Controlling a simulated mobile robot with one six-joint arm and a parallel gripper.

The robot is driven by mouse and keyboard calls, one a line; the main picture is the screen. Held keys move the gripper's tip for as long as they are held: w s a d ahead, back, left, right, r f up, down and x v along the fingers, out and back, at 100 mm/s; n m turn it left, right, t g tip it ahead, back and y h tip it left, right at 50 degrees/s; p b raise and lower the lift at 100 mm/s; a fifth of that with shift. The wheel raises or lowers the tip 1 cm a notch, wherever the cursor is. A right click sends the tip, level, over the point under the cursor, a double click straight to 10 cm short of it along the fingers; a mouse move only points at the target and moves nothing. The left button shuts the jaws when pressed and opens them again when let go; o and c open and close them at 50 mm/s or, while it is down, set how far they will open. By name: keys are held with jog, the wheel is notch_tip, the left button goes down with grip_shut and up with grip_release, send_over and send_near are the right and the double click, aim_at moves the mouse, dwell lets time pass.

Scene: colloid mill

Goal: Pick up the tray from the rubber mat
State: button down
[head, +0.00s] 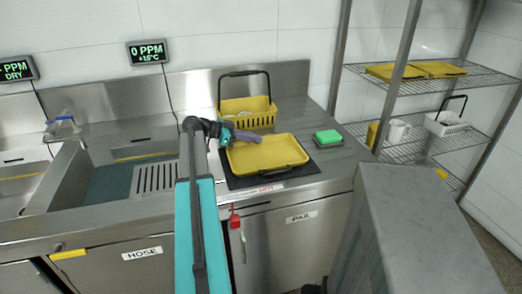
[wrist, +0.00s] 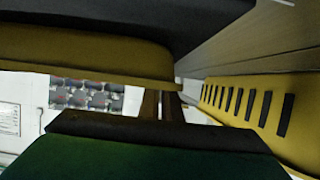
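The yellow tray (head: 272,155) lies on the black rubber mat (head: 238,182) on the steel counter in the head view. My gripper (head: 254,137) is at the tray's far left rim, with its purple-grey fingers reaching over or against that rim. In the wrist view the tray's yellow side (wrist: 70,58) fills the upper part, with a dark surface above it. The gripper's brown fingers (wrist: 160,104) look close together beside the tray's edge. Their tips are hidden or too dark there, so I cannot tell whether they hold the rim.
A yellow basket with a dark handle (head: 247,113) stands just behind the tray; its slotted side shows in the wrist view (wrist: 250,102). A green sponge-like block (head: 327,137) lies to the right. A sink (head: 105,185) is at left, wire shelves (head: 440,80) at right.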

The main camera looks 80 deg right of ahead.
jog(key=shift+r, duration=0.1)
jog(key=shift+r+b, duration=0.45)
jog(key=shift+r, duration=1)
jog(key=shift+a+r, duration=0.15)
jog(key=shift+a, duration=0.2)
jog(key=a, duration=0.5)
jog(key=a+r+b, duration=0.1)
jog(key=a, duration=0.4)
jog(key=w+a+b, duration=0.1)
jog(key=a, duration=0.4)
jog(key=shift+a+r, duration=0.15)
jog(key=shift+r, duration=0.15)
